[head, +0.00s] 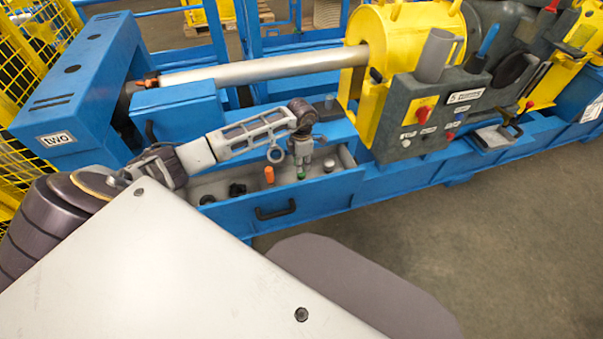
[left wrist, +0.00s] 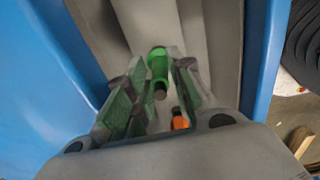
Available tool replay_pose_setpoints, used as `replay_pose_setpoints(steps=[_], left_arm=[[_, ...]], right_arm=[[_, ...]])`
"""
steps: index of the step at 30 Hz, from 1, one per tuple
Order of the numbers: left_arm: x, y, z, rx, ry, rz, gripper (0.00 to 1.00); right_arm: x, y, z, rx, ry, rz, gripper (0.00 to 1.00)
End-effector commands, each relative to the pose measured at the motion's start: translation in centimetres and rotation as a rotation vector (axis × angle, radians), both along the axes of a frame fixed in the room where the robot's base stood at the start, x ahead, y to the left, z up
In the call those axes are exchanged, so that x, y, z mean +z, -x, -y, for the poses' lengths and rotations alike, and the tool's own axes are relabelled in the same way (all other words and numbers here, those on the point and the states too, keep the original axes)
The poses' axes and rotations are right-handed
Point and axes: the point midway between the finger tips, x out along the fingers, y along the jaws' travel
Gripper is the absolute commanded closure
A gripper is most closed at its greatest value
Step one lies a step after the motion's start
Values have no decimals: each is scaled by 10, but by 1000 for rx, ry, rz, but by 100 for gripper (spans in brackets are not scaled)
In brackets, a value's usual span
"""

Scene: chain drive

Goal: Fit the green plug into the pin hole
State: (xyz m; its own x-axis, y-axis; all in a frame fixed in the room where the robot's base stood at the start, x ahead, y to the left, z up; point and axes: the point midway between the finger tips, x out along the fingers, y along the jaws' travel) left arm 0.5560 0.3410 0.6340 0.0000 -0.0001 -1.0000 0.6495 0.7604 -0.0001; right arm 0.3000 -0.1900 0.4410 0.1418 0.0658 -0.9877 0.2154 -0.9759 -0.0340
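The green plug (head: 301,174) stands in the open blue drawer, just below my left gripper (head: 302,157). In the left wrist view the green plug (left wrist: 158,66) shows between the fingertips of my left gripper (left wrist: 160,72), its dark end toward the camera. The two fingers are apart, with a narrow gap seen beside the plug, so the gripper looks open around it. I cannot tell whether either finger touches it. My right gripper is not in view. I cannot make out the pin hole.
The drawer (head: 319,195) also holds an orange plug (head: 269,175), a dark knob-like part (head: 237,189) and a grey part (head: 329,164). Its blue walls stand close around the gripper. A yellow housing (head: 392,45) with a dark control panel (head: 417,118) stands to the right.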

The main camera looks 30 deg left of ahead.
Motion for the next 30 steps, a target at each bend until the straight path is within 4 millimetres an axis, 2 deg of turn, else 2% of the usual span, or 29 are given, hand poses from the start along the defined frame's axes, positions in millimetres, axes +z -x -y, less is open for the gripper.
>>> replay_pose_setpoints(steps=[7,13,30], left_arm=[[0,0,0,0,0,0,77],[0,0,0,0,0,0,100],[5,0,0,0,-1,1,100]], right_arm=[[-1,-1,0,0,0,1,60],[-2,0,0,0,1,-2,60],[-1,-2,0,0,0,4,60]])
